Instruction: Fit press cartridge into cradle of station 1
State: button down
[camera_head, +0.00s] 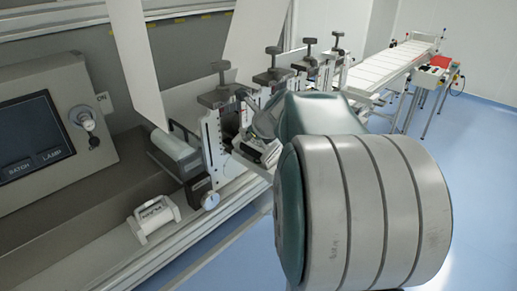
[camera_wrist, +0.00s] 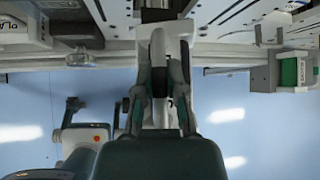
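A pale press cartridge (camera_head: 257,149) hangs under my gripper (camera_head: 262,122) in the head view, beside the nearest press station (camera_head: 213,135). In the wrist view my gripper (camera_wrist: 162,105) has its two fingers on either side of a light grey upright part (camera_wrist: 158,65), which looks like the cartridge's handle. The fingers look closed on it. The nearest station has an upright scale plate, a black top knob and a round dial at its foot. Its cradle is mostly hidden, and I cannot tell whether the cartridge touches it.
A white labelled block with a handle (camera_head: 154,216) sits on the ledge at front left. A control panel (camera_head: 45,130) is behind it. More stations (camera_head: 272,72) continue toward a conveyor (camera_head: 385,66). A white web sheet (camera_head: 140,60) hangs beside the nearest station. Blue floor is open at right.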

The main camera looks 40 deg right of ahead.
jog(key=shift+a+r, duration=0.15)
jog(key=shift+a, duration=0.1)
jog(key=shift+d, duration=0.1)
